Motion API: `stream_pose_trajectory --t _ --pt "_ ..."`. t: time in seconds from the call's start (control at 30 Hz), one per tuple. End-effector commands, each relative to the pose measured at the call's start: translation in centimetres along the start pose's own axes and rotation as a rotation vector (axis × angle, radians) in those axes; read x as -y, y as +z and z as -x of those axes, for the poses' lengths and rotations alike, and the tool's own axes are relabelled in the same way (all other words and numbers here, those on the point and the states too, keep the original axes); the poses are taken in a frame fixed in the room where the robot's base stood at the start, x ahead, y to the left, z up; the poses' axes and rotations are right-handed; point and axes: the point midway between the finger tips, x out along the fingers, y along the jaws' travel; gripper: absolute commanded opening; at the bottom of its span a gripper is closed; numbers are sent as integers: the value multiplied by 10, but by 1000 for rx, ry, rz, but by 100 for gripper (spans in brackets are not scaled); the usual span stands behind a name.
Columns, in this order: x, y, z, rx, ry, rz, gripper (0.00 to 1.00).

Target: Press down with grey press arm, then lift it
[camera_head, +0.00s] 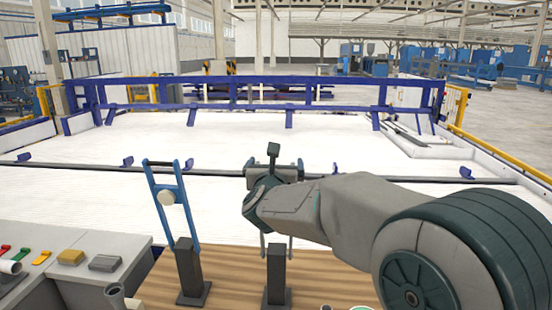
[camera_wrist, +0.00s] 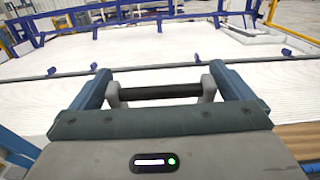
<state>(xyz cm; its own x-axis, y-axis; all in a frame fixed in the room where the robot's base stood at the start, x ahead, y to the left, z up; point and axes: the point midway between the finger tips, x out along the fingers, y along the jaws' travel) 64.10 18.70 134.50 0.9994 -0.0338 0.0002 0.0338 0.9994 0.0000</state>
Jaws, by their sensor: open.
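The grey press arm shows in the head view as thin grey legs (camera_head: 290,244) rising from a dark post (camera_head: 277,274). Its upper part is mostly hidden behind my arm and gripper. My gripper (camera_head: 273,172) is above this post, reaching in from the right. In the wrist view, my gripper's two blue-grey fingers (camera_wrist: 160,84) are spread apart. A dark bar (camera_wrist: 160,92) lies crosswise between them, with grey pieces at both ends. I cannot tell whether the fingers touch it.
A grey bench (camera_head: 75,280) with coloured parts is at lower left. A white bed with a blue rail (camera_head: 260,106) lies beyond.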

Motion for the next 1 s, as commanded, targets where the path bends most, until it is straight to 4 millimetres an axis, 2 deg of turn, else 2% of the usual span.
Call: stream_pose_trajectory --t 0.17,0.43,0.47,0.63,1.0 --pt "0 0 -9 0 0 1 100" --pt "0 0 -10 0 0 1 100" --pt "0 0 -10 0 0 1 94" --pt "0 0 -9 0 0 1 47" --pt "-8 -5 0 22 13 0 47"
